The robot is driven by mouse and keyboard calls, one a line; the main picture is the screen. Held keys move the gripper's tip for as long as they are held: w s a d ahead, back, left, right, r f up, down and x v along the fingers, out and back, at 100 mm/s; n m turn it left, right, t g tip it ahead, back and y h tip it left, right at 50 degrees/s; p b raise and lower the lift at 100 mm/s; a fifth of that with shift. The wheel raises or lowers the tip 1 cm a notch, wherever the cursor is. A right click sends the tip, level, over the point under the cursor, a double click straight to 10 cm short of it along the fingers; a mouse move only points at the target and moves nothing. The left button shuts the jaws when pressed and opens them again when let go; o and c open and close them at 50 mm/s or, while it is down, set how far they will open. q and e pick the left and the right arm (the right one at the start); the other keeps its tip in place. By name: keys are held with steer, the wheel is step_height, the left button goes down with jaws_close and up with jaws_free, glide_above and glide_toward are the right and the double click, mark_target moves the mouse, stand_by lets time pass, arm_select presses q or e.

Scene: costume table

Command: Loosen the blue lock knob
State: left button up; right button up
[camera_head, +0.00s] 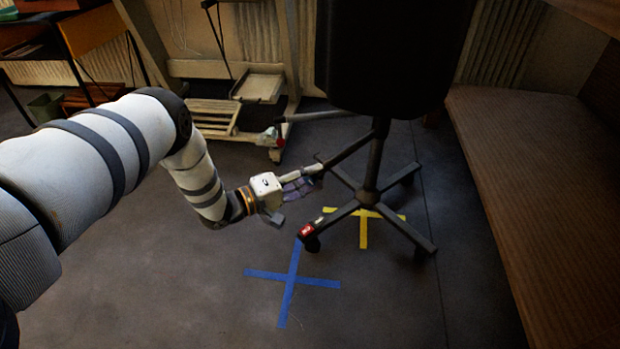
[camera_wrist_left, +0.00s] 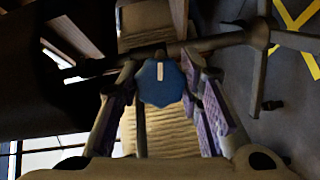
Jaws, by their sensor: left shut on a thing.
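The blue lock knob (camera_wrist_left: 160,84) is a scalloped disc with a white stripe, in the middle of the left wrist view. The dark pole (camera_wrist_left: 215,43) of the stand runs behind it there. My left gripper (camera_head: 306,180) reaches from the left to the stand (camera_head: 372,165) in the head view. Its purple-padded fingers lie on either side of the knob in the wrist view, shut on it. The knob is hidden in the head view. The stand has a large black upper part (camera_head: 395,55) and spread legs. My right gripper is in neither view.
A blue tape cross (camera_head: 291,280) and a yellow tape mark (camera_head: 363,232) lie on the grey floor. A wooden bench (camera_head: 530,190) is at right. A pale rack (camera_head: 215,115) on castors stands behind. The floor in front of the stand is clear.

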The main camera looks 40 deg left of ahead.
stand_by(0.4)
arm_select(q)
steer(key=o, duration=1.2)
steer(key=shift+s, duration=0.1)
steer(key=v, duration=1.2)
steer(key=shift+f, duration=0.1)
steer(key=shift+a, duration=0.1)
